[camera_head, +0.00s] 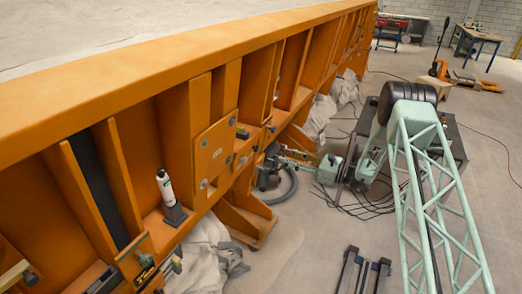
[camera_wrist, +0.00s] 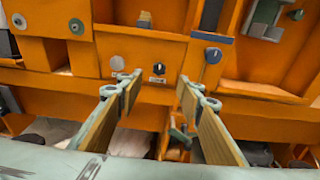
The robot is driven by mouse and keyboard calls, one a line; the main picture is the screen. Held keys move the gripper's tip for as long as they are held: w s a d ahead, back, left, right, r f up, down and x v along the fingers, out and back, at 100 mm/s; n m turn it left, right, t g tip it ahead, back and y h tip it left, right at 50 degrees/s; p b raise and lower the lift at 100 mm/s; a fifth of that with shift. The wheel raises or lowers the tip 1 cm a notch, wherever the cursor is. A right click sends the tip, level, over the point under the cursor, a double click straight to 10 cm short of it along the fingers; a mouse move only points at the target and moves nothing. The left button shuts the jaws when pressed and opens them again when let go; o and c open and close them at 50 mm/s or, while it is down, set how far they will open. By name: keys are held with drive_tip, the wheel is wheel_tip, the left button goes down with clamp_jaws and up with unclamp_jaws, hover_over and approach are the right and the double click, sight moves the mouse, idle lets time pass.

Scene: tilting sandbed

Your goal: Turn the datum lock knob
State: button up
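My gripper (camera_wrist: 159,88) is open and empty in the wrist view, its two wood-faced fingers apart and pointing at the orange frame (camera_wrist: 190,95). Between and beyond the fingertips, a small black knob (camera_wrist: 158,69) with a pale mark sits on the frame, with a label under it. I cannot read which one is the datum lock knob. No finger visibly touches a knob. In the head view, my arm's end is beside the frame, its fingers too small to tell.
A ledge with a small yellow-grey block (camera_wrist: 144,19) runs above the knobs. A white bottle (camera_head: 165,186) stands in a holder on the frame. Draped grey cloth (camera_head: 205,255) lies below. The floor right of the frame has cables (camera_head: 372,208) and a dark stand (camera_head: 360,272).

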sight(258, 148)
drive_tip(key=shift+x, duration=6.85)
drive_tip(key=shift+a, duration=0.1)
drive_tip(key=c, duration=0.8)
